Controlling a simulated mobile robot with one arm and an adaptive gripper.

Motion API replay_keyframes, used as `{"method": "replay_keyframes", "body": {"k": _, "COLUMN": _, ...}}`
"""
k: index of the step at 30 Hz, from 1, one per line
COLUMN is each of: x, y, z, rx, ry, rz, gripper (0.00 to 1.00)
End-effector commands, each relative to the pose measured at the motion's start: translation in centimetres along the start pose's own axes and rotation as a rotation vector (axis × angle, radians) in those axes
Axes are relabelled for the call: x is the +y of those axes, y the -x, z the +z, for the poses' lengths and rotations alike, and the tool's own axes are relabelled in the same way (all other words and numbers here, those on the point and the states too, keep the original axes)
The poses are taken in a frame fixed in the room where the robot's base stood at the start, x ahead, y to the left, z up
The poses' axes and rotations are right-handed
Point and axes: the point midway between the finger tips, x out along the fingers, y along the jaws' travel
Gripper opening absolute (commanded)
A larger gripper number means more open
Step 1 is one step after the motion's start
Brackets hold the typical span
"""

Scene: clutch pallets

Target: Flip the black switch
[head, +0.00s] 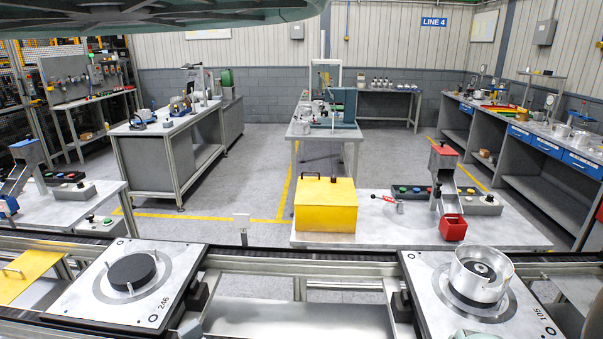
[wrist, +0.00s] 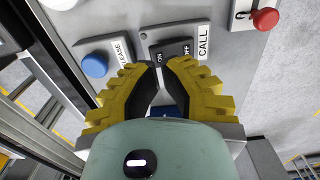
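In the wrist view, a black rocker switch (wrist: 184,49) marked ON and OFF sits on a grey box beside a white CALL label. My gripper (wrist: 160,66) has yellow ribbed fingers with dark inner pads. Its fingertips are drawn together, with only a narrow gap showing, and nothing is seen held between them. The tips lie over the lower edge of the switch, near the ON mark. They hide part of it, and I cannot tell whether they touch it. I cannot make out this switch or my gripper in the head view.
In the wrist view, a blue button (wrist: 95,65) is left of the switch and a red knob (wrist: 265,19) is at upper right. In the head view, a conveyor carries two pallets, one with a black disc (head: 132,271), one with a metal housing (head: 481,274). A yellow box (head: 326,205) stands behind.

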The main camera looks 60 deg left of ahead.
Motion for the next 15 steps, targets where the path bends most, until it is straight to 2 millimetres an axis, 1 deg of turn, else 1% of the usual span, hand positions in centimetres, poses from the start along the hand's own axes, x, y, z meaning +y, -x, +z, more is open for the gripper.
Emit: {"method": "replay_keyframes", "body": {"k": 15, "x": -0.01, "y": -0.77, "z": 0.01, "rx": 0.0, "ry": -0.001, "rz": 0.0, "gripper": 0.0}}
